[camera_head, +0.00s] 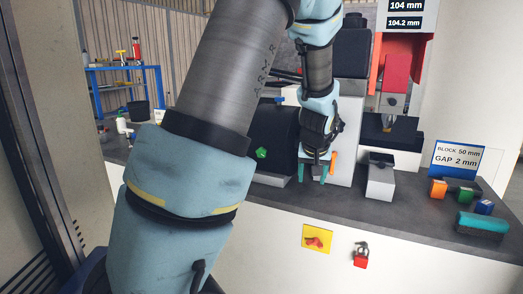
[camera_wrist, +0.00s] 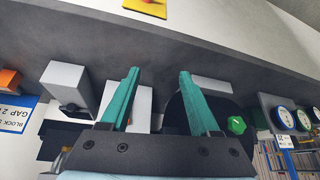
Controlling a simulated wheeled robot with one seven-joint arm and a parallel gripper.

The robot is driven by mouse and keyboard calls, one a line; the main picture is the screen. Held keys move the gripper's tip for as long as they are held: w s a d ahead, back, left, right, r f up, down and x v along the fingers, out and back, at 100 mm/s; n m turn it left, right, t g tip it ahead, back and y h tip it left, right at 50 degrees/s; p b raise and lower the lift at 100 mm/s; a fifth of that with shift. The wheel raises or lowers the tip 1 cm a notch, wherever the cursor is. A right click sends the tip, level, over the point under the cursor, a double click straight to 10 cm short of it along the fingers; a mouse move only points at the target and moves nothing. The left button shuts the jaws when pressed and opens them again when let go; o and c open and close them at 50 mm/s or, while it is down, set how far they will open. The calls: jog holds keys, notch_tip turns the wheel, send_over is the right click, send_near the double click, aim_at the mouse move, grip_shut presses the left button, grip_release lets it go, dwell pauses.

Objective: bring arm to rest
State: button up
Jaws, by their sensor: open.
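My arm (camera_head: 222,75) reaches across the middle of the camera_head view, and its blue forearm bends down over the dark bench top. My gripper (camera_head: 312,175) points down above the bench, beside the black round-faced machine. In the camera_wrist view its two teal fingers (camera_wrist: 158,75) stand wide apart. Nothing shows between them but the bench and machine parts behind. I cannot tell exactly how high the fingertips are above the bench. An orange piece shows just right of the gripper in the camera_head view.
The bench top (camera_head: 345,208) is clear in front of my gripper. A grey block (camera_head: 380,180) stands to its right, below a red press part (camera_head: 396,72). A padlock (camera_head: 361,258) hangs on the front.

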jog(key=s+a+g, duration=0.2)
jog(key=s+a, duration=0.6)
jog(key=a, duration=0.2)
jog(key=s+a+n+g, duration=0.1)
jog(key=s+a+g, duration=0.1)
jog(key=s+a, duration=0.6)
jog(key=a, duration=0.3)
jog(key=shift+s+f+y, duration=0.35)
jog(key=shift+s+y, duration=0.05)
